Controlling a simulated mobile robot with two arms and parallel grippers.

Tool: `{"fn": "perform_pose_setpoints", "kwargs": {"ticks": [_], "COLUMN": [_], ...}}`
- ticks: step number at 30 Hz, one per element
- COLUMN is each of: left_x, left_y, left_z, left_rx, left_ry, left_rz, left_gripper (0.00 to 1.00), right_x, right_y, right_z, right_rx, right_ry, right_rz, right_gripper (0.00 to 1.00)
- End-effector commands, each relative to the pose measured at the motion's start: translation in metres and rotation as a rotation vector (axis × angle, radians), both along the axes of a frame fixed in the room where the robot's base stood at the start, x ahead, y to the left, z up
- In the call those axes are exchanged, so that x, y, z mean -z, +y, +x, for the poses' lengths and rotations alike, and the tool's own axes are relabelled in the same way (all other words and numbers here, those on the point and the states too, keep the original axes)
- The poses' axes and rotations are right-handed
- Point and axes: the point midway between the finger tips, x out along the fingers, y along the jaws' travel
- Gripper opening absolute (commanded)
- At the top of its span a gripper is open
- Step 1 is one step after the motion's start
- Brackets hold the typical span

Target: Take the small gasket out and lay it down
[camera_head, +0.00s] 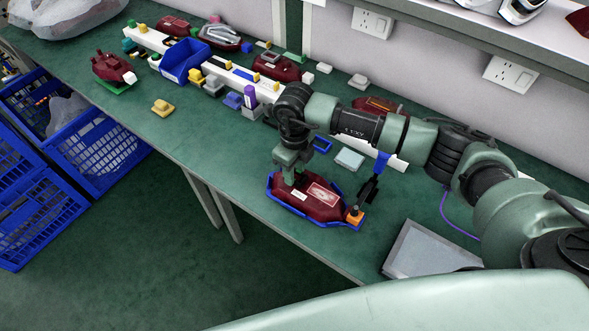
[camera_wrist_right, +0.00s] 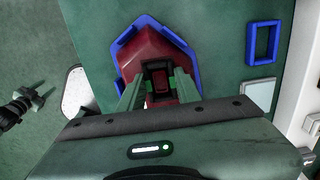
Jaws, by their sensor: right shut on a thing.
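A dark red tail lamp (camera_head: 325,195) lies in a blue cradle (camera_head: 318,216) near the front edge of the green bench. My right gripper (camera_head: 291,180) points down over the left part of the lamp. In the wrist view, its fingers (camera_wrist_right: 158,90) are shut on a small dark rectangular ring (camera_wrist_right: 158,66) that looks like the small gasket. Red shows through the ring's middle. I cannot tell whether the ring still touches the lamp (camera_wrist_right: 150,48).
A blue rectangular frame (camera_head: 320,145) and a pale square block (camera_head: 349,159) lie behind the lamp. A grey tray (camera_head: 428,252) stands to the right. A blue bin (camera_head: 185,62) and other lamps stand at the back left. Bench left of the cradle is clear.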

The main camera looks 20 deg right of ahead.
Motion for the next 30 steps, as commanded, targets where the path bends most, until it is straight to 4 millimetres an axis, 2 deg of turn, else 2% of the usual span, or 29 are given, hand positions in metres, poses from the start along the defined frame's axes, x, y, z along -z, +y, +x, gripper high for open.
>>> {"fn": "perform_pose_setpoints", "kwargs": {"ticks": [1, 2, 30], "left_x": [0.000, 0.000, -0.013], "left_y": [0.000, 0.000, 0.000], "left_z": [0.000, 0.000, 0.004], "left_rx": [0.000, 0.000, 0.000], "left_ry": [0.000, 0.000, -0.006], "left_rz": [0.000, 0.000, -0.001], "left_gripper": [0.45, 0.45, 0.45], "right_x": [-0.001, -0.001, -0.023], "right_y": [0.000, 0.000, 0.000], "right_z": [0.000, 0.000, 0.000], "right_rx": [0.000, 0.000, 0.000], "right_ry": [0.000, 0.000, 0.000], "right_rz": [0.000, 0.000, 0.000], "right_gripper": [0.08, 0.00, 0.00]}}
